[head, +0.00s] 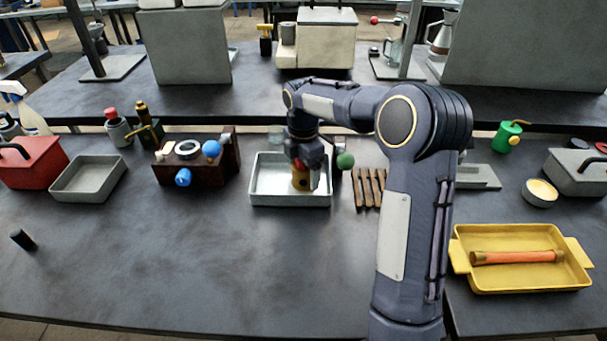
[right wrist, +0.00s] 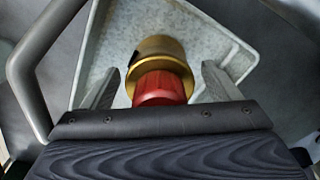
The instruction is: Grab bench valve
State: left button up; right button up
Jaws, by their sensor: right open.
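A brass cylinder with a red top (right wrist: 160,62), which looks like the bench valve, stands in a shallow grey metal tray (right wrist: 108,35). In the head view its brass body (head: 301,181) shows in the tray (head: 290,200), partly hidden by my gripper. My right gripper (head: 307,168) points down over it. In the right wrist view my right gripper (right wrist: 160,88) is open, with one finger on each side of the red top and gaps between. My left gripper is not in view.
A wooden block with blue knobs (head: 197,160) stands left of the tray. A slatted wooden rack (head: 369,188) and a green ball (head: 345,160) are close on its right. A yellow tray (head: 478,283) holds an orange tube (head: 517,257).

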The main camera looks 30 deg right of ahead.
jog(key=shift+c, duration=0.2)
jog(key=c, duration=1.2)
jog(key=shift+r, duration=0.2)
jog(key=shift+c, duration=1.3)
